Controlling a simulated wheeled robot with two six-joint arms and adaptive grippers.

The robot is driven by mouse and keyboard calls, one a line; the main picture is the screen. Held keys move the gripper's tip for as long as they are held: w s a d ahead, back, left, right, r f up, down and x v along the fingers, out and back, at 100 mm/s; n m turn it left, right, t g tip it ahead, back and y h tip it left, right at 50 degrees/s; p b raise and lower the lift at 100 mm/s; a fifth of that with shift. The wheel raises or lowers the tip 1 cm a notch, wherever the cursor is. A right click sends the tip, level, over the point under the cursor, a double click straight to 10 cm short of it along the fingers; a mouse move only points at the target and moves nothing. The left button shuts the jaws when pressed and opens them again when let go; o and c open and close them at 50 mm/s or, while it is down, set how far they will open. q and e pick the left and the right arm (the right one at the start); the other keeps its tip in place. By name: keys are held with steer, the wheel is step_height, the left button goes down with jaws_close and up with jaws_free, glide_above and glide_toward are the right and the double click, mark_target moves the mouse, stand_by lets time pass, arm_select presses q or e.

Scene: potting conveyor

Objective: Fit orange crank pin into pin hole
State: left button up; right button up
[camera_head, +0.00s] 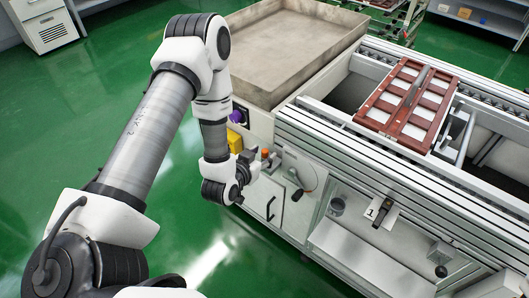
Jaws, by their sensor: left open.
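My left gripper (248,166) is small and dark in the camera_head view, at the end of the white and grey arm, beside the front of the conveyor cabinet. It is open. A small orange piece (265,152), which looks like the crank pin, shows just right of and above the fingers. I cannot tell whether the fingers touch it. A round metal crank plate (305,178) with a dark lever is on the cabinet front, right of the gripper. The pin hole is too small to make out. My right gripper is out of view.
A yellow box (235,142) and a purple part (237,116) sit on the cabinet's left end, close behind my left wrist. A large empty metal tray (283,50) stands behind. A red-brown frame (408,100) with white panels lies on the conveyor.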

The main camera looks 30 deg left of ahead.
arm_select(q)
steer(key=v, duration=0.5)
steer(key=shift+s+r, duration=0.15)
steer(key=shift+s, duration=0.1)
steer(key=s+d+f+m+g+h, duration=0.25)
steer(key=s+d+f+g, duration=0.55)
steer(key=s+f, duration=0.4)
steer(key=s+f+n+g+y, duration=0.1)
steer(key=s+f+n+g, duration=0.15)
steer(key=s+g, duration=0.55)
step_height(320, 180, up, 11)
steer(key=s+t+p, duration=0.1)
steer(key=t+p, duration=0.1)
steer(key=p, duration=1)
steer(key=shift+s+m+t, duration=0.15)
steer(key=shift+m+t, duration=0.15)
